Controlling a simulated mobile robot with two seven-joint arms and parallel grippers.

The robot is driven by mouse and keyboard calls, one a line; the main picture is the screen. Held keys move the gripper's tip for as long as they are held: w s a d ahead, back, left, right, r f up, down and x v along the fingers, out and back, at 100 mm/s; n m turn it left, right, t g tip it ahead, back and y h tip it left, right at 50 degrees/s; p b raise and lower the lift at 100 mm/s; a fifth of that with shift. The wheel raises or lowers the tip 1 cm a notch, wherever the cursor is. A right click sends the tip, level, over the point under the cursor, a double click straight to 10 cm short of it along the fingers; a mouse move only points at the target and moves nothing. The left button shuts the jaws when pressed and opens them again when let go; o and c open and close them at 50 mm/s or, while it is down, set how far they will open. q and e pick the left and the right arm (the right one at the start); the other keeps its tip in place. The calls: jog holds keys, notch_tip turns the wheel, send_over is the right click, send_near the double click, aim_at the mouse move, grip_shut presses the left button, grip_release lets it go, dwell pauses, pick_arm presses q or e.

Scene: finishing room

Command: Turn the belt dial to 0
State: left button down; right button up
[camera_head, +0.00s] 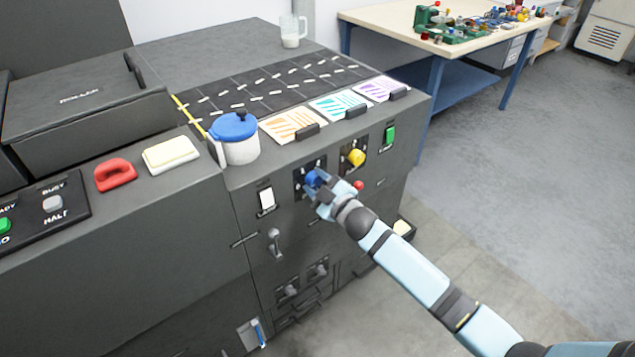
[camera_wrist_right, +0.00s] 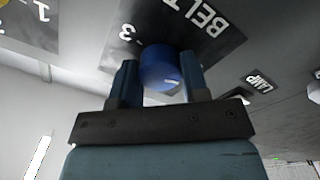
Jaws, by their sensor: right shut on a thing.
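The belt dial (camera_head: 313,178) is a blue round knob on a black plate on the machine's front face. In the right wrist view the dial (camera_wrist_right: 161,70) sits between the two fingers, below the plate (camera_wrist_right: 190,30) lettered "BELT" with a "3" visible. A short pale mark shows on the knob's face. My right gripper (camera_head: 318,187) is closed around the dial; it also shows in the right wrist view (camera_wrist_right: 157,82). The other numbers on the plate are hidden or cut off. My left gripper is not in view.
A yellow knob (camera_head: 356,157) and a red button (camera_head: 358,185) are close to the right of the dial. A white switch (camera_head: 266,199) is to its left. A blue-lidded jug (camera_head: 236,152) stands on the ledge above. Floor is clear at right.

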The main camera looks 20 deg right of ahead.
jog(key=o, duration=0.9)
jog(key=v, duration=1.3)
jog(key=shift+s+d, duration=0.1)
jog(key=shift+s, duration=0.3)
